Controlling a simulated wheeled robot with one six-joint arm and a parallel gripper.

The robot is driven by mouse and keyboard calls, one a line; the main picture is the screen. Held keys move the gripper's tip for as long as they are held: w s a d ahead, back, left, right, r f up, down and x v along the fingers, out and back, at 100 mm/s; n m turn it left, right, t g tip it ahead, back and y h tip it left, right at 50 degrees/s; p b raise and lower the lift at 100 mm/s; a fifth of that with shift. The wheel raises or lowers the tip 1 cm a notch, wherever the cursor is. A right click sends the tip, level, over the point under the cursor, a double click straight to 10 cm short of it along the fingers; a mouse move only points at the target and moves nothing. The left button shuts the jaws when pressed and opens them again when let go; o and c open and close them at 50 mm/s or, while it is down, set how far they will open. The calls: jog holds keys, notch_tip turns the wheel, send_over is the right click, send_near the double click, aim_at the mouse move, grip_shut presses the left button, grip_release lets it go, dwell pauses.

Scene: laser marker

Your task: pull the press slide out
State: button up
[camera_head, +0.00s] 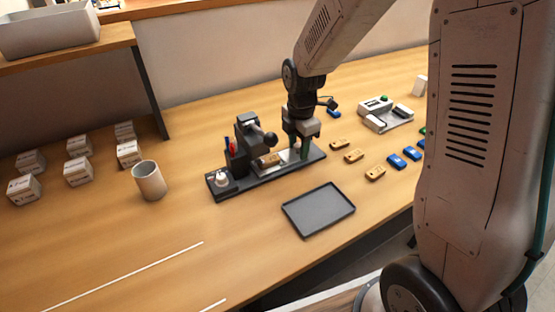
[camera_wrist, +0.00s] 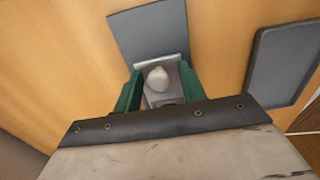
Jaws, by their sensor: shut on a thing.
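The press (camera_head: 246,140) stands on a dark base (camera_head: 228,188) in the middle of the table, with a round black knob on its side. The pale slide (camera_head: 287,157) lies along the base, and a tan block (camera_head: 268,160) sits by it under the press head. My gripper (camera_head: 303,152) points down over the right end of the base. In the wrist view my gripper's green fingers (camera_wrist: 160,90) are closed about a pale rounded knob (camera_wrist: 158,78) on the grey metal slide (camera_wrist: 143,66). Finger contact is partly hidden.
A dark empty tray (camera_head: 318,211) lies in front of the base. Tan blocks (camera_head: 354,156) and blue blocks (camera_head: 397,161) lie to the right, before a white device (camera_head: 384,114). A grey cup (camera_head: 149,181) and several white boxes (camera_head: 78,172) stand left.

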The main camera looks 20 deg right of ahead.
aim_at(316, 149)
jog(key=shift+w+d+f, duration=0.1)
jog(key=shift+w+d, duration=0.05)
jog(key=shift+d, duration=0.85)
jog(key=shift+w+d+f, duration=0.15)
jog(key=shift+d, duration=0.85)
jog(key=shift+w+d+f, duration=0.1)
jog(key=shift+w+d, duration=0.05)
jog(key=shift+d, duration=0.85)
jog(key=o, duration=0.4)
jog(key=shift+w+r, duration=0.15)
jog(key=shift+r, duration=1.7)
jog(key=shift+w+r, duration=0.1)
jog(key=shift+r, duration=1.7)
